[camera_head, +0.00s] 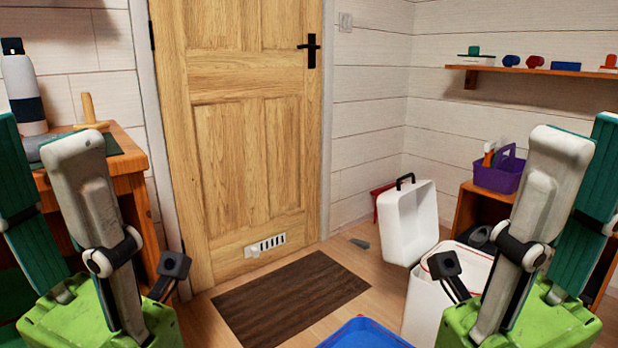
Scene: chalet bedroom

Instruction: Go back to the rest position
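My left gripper (38,138) is at the left edge of the head view, fingers pointing up. Its grey finger and teal finger stand apart with nothing between them. My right gripper (585,130) is at the right edge in a similar upright pose. Its grey and teal fingers also look apart, and no object shows between them. Both green gripper bodies are low in the view, cut off by or close to the bottom edge. The far sides of both grippers are partly out of view.
A wooden table (131,165) with a bottle (22,85) stands behind my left gripper. A white box (428,305) with its lid (407,222) raised and a blue tray (365,334) are low at centre right. A purple caddy (499,176) sits behind. The mat (290,297) before the door (240,130) is clear.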

